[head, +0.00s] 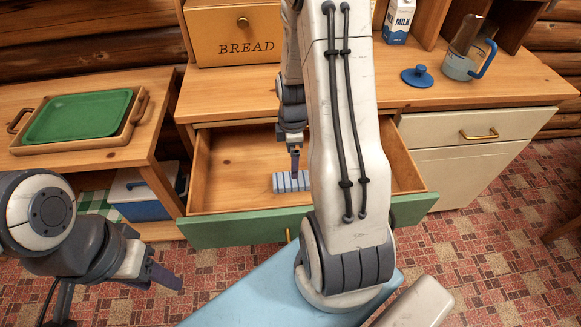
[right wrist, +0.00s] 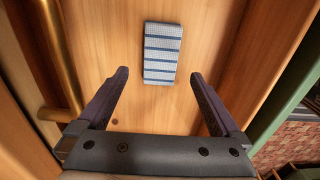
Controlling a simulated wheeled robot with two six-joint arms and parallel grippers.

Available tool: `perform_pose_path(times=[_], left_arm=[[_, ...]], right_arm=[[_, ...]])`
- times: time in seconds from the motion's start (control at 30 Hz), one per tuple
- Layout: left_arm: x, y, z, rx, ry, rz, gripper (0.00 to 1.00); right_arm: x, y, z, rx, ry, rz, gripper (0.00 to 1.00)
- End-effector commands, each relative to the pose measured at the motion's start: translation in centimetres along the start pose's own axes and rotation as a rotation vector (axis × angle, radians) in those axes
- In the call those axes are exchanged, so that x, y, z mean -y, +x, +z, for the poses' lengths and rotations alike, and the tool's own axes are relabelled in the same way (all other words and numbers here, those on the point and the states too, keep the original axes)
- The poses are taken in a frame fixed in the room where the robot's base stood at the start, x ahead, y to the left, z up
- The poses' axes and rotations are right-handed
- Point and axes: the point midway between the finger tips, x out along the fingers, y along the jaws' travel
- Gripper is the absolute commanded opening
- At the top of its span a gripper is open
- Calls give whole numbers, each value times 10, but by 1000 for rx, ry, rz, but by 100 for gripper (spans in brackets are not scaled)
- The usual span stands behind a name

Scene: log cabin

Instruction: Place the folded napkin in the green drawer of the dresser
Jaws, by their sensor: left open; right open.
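The folded napkin (head: 292,182), white and grey-blue with darker blue stripes, lies flat on the wooden floor of the open green drawer (head: 225,233). In the right wrist view the napkin (right wrist: 162,53) lies beyond the fingertips, between their lines, with bare wood around it. My right gripper (head: 294,163) reaches down into the drawer over the napkin; its fingers (right wrist: 158,95) are open and hold nothing. My right arm hides part of the drawer. My left gripper (head: 165,278) is open and empty, low at the left, in front of the dresser (head: 430,95).
A bread box (head: 235,35), milk carton (head: 398,20), blue lid (head: 417,76) and blue-handled jug (head: 462,62) stand on the dresser top. A cream drawer (head: 470,127) is shut at right. A side table holds a green tray (head: 75,115); a blue-and-white cooler (head: 145,200) sits below.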

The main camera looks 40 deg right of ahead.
Motion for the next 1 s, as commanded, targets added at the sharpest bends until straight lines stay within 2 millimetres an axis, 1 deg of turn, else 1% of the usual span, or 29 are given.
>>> perform_pose_path(times=[0.03, 0.1, 0.2, 0.3, 0.47, 0.57, 0.63, 0.67, 0.7, 0.77, 0.8, 0.83, 0.87, 0.9, 0.97, 1.0], left_arm=[[0, -3, 0, 0, 0, 0, 50], [0, -4, 0, 0, 0, 0, 50], [0, -5, 0, 0, 0, 0, 50], [0, -5, 0, 0, 0, 0, 50], [0, -5, 0, 0, 0, 0, 50], [0, -5, 0, 0, 0, 0, 50], [0, -5, 0, 0, 0, 0, 50], [0, -5, 0, 0, 0, 0, 50], [0, -5, 0, 0, 0, 0, 50], [0, -5, 0, 0, 0, 0, 50], [0, -5, 0, 0, 0, 0, 50], [0, -5, 0, 0, 0, 0, 50], [0, -5, 0, 0, 0, 0, 50], [0, -5, 0, 0, 0, 0, 50], [0, -5, 0, 0, 0, 0, 50], [0, -5, 0, 0, 0, 0, 50]], right_arm=[[-1, -12, 0, 0, 0, 5, 100], [-1, -23, 0, 0, 0, 4, 100], [0, -34, 0, 0, 0, 2, 100], [0, -39, 0, 0, 0, 1, 100], [0, -41, -1, 0, 0, -1, 100], [5, -48, -14, -2, 6, 3, 100], [15, -59, -38, -7, 22, 9, 100], [23, -66, -50, -10, 33, 10, 100], [35, -76, -70, -15, 50, 14, 100], [61, -92, -100, -25, 83, 16, 100], [82, -102, -118, -32, 109, 14, 100], [99, -110, -130, -38, 128, 13, 100], [116, -116, -140, -43, 150, 9, 100], [139, -125, -151, -50, 176, 4, 100], [173, -136, -162, -57, 216, -6, 100], [195, -142, -167, -63, 240, -13, 100]])
